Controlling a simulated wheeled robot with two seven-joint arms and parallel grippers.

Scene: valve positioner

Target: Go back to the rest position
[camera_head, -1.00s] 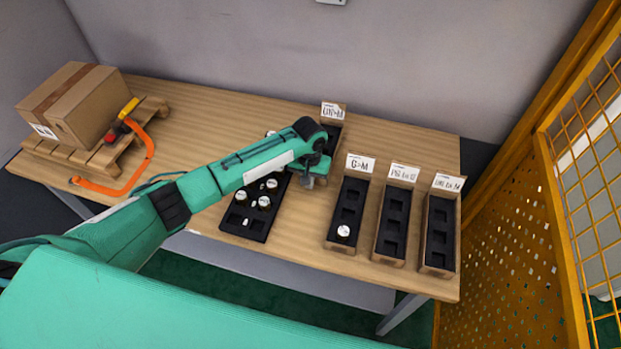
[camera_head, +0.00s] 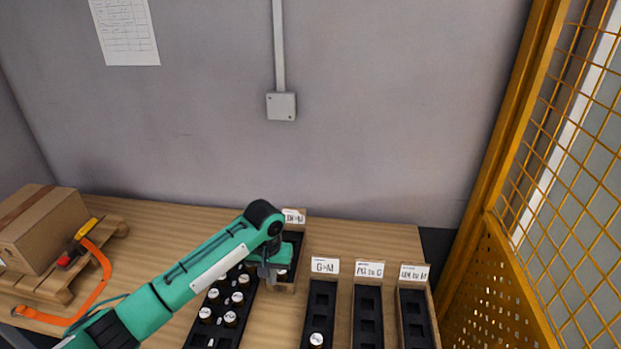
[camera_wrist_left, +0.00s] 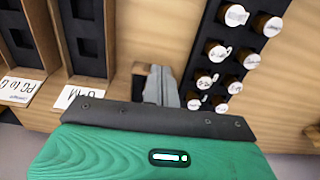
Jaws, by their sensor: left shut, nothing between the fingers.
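My left gripper (camera_head: 270,272) is over the wooden table, between the black tray (camera_head: 205,329) of small bottles and the labelled bins. It is shut and empty. In the left wrist view the closed fingers (camera_wrist_left: 160,85) show above bare wood, beside the bottles (camera_wrist_left: 218,51). My left arm comes in from the lower left and hides part of the tray. My right gripper is in neither view now.
The G>M bin (camera_head: 322,296) holds one bottle (camera_head: 317,340) near its front. Two more labelled bins (camera_head: 368,305) (camera_head: 415,310) stand right of it. A carton (camera_head: 38,235) and orange strap (camera_head: 90,290) are left. A yellow mesh fence (camera_head: 510,230) stands right.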

